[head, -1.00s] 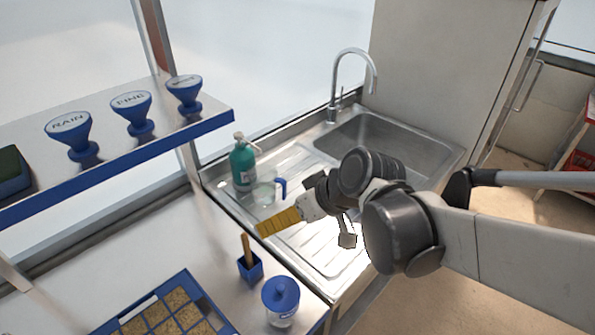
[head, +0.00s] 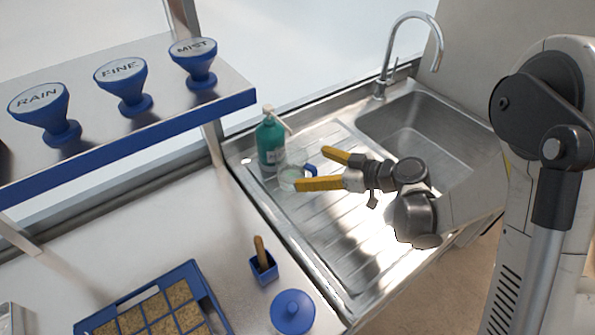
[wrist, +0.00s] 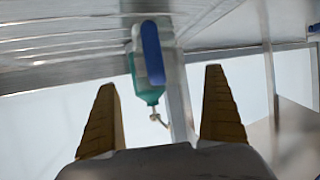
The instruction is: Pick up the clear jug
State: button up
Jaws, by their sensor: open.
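The clear jug (head: 288,178) stands on the ribbed metal drainboard, in front of the teal pump bottle (head: 271,146). Its blue handle (head: 311,170) faces my gripper. My gripper (head: 314,167) is open, with two yellow fingers pointing left at the jug; the near fingertip overlaps the jug in the head view. I cannot tell whether it touches. In the wrist view the blue handle (wrist: 152,52) shows upside down between the open fingers of my gripper (wrist: 160,80), and nothing is gripped. The jug's clear body is hard to make out there.
The teal bottle stands close behind the jug. A sink basin (head: 425,125) with a tall faucet (head: 437,50) is to the right. A shelf (head: 130,125) with several blue-based nozzles is at the left. A blue holder (head: 263,270), blue-lidded pot (head: 292,312) and seed tray (head: 205,290) are in front.

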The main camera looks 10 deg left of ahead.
aim_at(294, 164)
jog(key=b+x, duration=0.2)
jog(key=x, duration=0.4)
jog(key=shift+w+a+f, duration=0.1)
jog(key=shift+a, duration=0.05)
jog(key=c, duration=1.4)
